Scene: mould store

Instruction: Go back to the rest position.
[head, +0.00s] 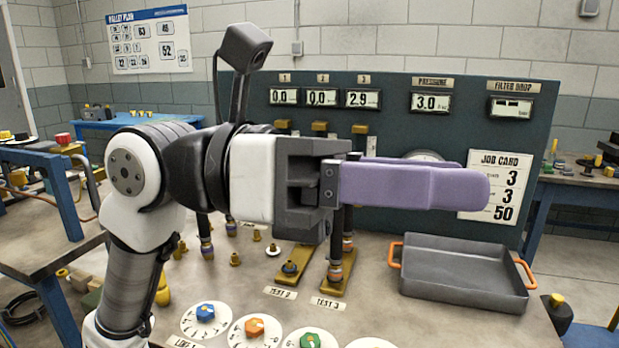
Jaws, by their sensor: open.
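My gripper (470,188) is raised above the workbench (390,318), with its purple fingers pointing right in front of the dark gauge panel (590,95). The fingers are seen from the side and nearly overlap, and they are open. Nothing shows between them. The fingers hide part of a round gauge on the panel and the left edge of the job card (503,186). My arm rises from the lower left of the picture.
A grey tray (465,280) with orange handles stands on the bench below the gripper. Brass test fittings (298,262) and several dials with coloured knobs (255,328) are near the front. Side tables stand left (40,215) and right (580,185).

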